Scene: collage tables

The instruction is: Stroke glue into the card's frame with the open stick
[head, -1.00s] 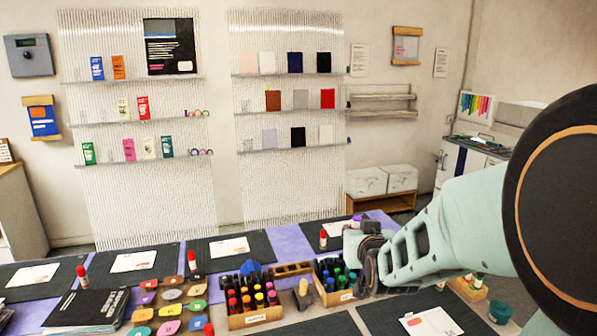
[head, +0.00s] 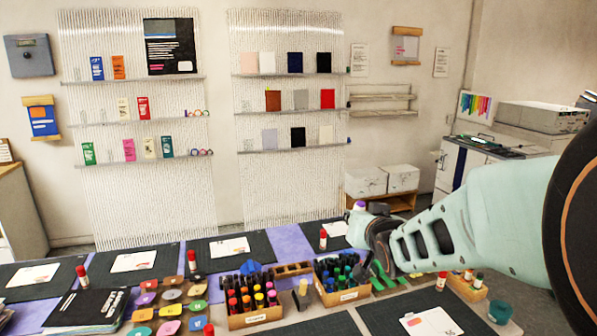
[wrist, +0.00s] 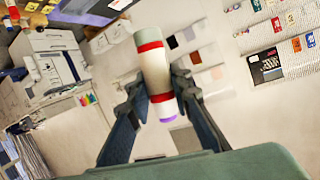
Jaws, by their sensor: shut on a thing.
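My gripper (head: 366,226) is shut on an open glue stick, held in the air above the far row of mats. In the wrist view the glue stick (wrist: 154,62) is white with red bands, between the two fingers of my gripper (wrist: 157,88). Its purple glue end shows at the lower end there, and at the top in the head view (head: 360,205). White cards with printed marks lie on dark mats, one at the front right (head: 432,322) and one behind my gripper (head: 334,228). I cannot tell which card is meant; their frames are too small to make out.
Crates of markers (head: 254,318) and (head: 340,294) stand in the table's middle. Coloured pads (head: 170,310) and a black book (head: 88,306) lie at left. Red-capped glue sticks (head: 192,260) stand by the mats. A teal cup (head: 500,312) is at right.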

